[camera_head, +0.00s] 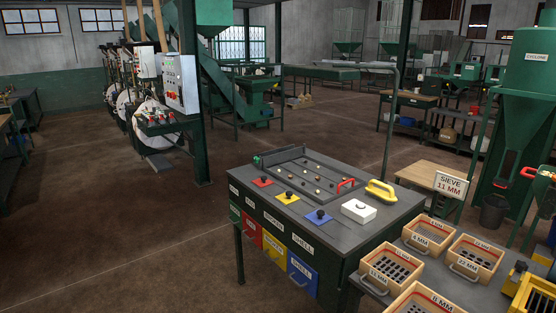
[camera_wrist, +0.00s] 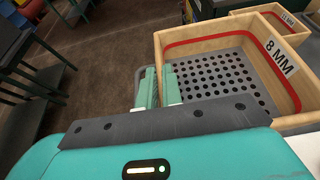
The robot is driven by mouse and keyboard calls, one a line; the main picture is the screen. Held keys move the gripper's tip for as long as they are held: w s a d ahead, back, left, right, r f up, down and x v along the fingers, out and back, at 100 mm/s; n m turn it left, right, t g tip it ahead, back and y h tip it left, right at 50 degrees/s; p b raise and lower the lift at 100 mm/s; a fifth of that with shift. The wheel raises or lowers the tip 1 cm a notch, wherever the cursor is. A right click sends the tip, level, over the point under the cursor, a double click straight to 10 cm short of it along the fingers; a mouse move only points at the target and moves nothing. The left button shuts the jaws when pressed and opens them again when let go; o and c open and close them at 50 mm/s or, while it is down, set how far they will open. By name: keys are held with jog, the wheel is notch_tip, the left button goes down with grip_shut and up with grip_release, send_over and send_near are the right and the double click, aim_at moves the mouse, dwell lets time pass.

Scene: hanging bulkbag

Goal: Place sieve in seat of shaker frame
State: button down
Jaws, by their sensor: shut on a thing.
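A wooden sieve box labelled 8 MM (camera_wrist: 262,48) fills the right of the wrist view, with a red band inside and a perforated grey bottom. My gripper (camera_wrist: 158,86) has its two teal fingers shut at the sieve's left side, where a grey loop handle shows; the exact contact is partly hidden. The 8 MM sieve (camera_head: 441,300) is cut off by the lower edge of the head view. My gripper does not show clearly there. I cannot pick out the shaker frame or its seat for sure. A sign (camera_head: 450,185) reads SIEVE 11 MM.
Several other sieves, including one marked 11 MM (camera_head: 376,274) and one marked 22 MM (camera_head: 480,255), sit on the grey side table (camera_head: 372,286). A sorting bench (camera_head: 343,228) with coloured drawers stands left of it. Brown floor at left is open.

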jog(key=w+a+f+m+t+h, duration=0.1)
jog(key=w+a+f, duration=1.2)
jog(key=w+f, duration=0.2)
jog(key=shift+w+a+f+m+h, duration=0.15)
jog(key=shift+w+a+m+h, duration=0.2)
jog(key=shift+w, duration=0.9)
